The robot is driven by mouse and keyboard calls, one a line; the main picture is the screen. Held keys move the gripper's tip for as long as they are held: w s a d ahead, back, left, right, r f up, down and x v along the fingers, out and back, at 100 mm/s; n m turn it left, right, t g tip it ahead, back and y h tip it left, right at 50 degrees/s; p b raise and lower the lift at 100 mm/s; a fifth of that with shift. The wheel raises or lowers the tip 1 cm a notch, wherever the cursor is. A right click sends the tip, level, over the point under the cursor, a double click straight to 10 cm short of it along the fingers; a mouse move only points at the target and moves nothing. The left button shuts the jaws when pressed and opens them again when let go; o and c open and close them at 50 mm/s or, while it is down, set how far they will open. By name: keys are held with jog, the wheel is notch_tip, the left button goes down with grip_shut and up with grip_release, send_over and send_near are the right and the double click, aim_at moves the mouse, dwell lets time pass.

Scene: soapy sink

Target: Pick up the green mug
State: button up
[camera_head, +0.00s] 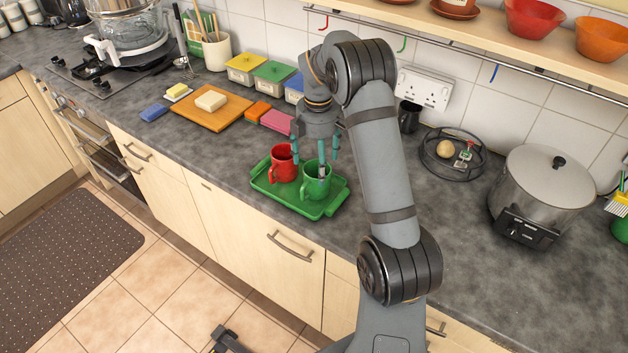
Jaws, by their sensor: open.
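The green mug (315,185) stands upright on a green tray (273,196) on the counter. A red mug (283,165) stands beside it on the left, on the same tray. My gripper (316,158) points down from above, with its teal-tipped fingers spread apart. One finger is at the green mug's rim, and the others are near the red mug and behind. Whether a finger touches the green mug cannot be told. Nothing is held. Something small and pale shows at the green mug's opening.
Left of the tray are an orange board (207,112) with a block on it and several sponges. To the right are a wire basket (452,155) and a large steel pot (545,185). A shelf (480,45) with bowls hangs above.

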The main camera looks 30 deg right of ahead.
aim_at(316, 172)
jog(key=shift+f, duration=0.25)
notch_tip(316, 172, down, 4)
jog(key=shift+r+p, duration=0.2)
jog(key=shift+p, duration=0.75)
jog(key=shift+w+a+f, duration=0.1)
jog(key=shift+w+f, duration=0.1)
jog(key=shift+f, duration=0.3)
jog(key=c, duration=1.5)
jog(key=shift+c, duration=0.3)
jog(key=shift+r, duration=0.15)
jog(key=shift+w+r+b, duration=0.1)
jog(key=shift+r+b, duration=0.2)
jog(key=shift+r, duration=0.2)
notch_tip(316, 172, up, 3)
jog(key=shift+f+b, duration=0.1)
jog(key=shift+b, duration=0.4)
jog(key=s+d+r, duration=0.2)
jog(key=d+r, duration=0.1)
jog(key=d, duration=0.2)
jog(key=s+d+r+b, duration=0.1)
jog(key=s+d+r, duration=0.1)
jog(key=d+r, duration=0.2)
jog(key=shift+s+d, duration=0.4)
jog(key=shift+d, duration=0.5)
